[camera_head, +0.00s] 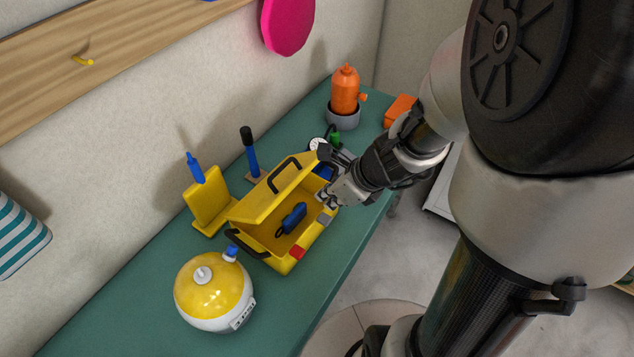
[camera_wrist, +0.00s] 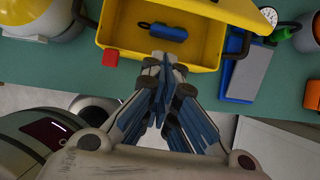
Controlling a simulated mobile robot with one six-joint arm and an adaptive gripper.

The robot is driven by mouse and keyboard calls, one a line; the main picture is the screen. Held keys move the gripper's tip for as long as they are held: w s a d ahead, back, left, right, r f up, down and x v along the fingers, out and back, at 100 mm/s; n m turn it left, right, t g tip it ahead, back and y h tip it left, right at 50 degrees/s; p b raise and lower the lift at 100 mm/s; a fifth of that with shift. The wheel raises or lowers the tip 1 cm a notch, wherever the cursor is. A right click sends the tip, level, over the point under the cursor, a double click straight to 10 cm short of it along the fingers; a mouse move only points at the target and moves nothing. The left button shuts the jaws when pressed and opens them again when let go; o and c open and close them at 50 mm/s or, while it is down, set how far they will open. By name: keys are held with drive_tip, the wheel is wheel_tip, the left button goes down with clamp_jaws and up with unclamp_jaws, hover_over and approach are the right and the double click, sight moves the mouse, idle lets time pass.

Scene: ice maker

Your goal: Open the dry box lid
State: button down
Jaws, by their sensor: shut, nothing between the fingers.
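The yellow dry box (camera_head: 276,262) stands on the green bench in the head view. Its yellow lid (camera_head: 262,199) is raised and tilted back, with a black handle on it, so the inside shows. A blue object (camera_head: 292,218) with a dark loop lies inside; it also shows in the wrist view (camera_wrist: 166,31). A red latch (camera_head: 297,252) and a grey latch (camera_head: 324,219) are on the front. My gripper (camera_head: 327,198) is at the box's front right. In the wrist view, its closed fingers (camera_wrist: 163,66) overlap the front wall (camera_wrist: 200,72); contact is unclear.
A yellow-and-white round container (camera_head: 213,290) stands front left of the box. A yellow stand (camera_head: 207,198) and a blue-handled tool (camera_head: 250,152) are behind it. An orange bottle (camera_head: 345,90) is farther back. A blue-grey object (camera_wrist: 247,77) lies right of the box.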

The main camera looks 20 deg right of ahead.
drive_tip(key=b+x, duration=0.5)
drive_tip(key=x, duration=0.3)
drive_tip(key=w+r+p, duration=0.1)
drive_tip(key=w+a+r+p, duration=0.1)
drive_tip(key=r, duration=0.1)
drive_tip(key=shift+w+a+p, duration=0.2)
drive_tip(key=shift+a+p, duration=0.1)
drive_tip(key=shift+p, duration=0.05)
drive_tip(key=shift+p, duration=0.3)
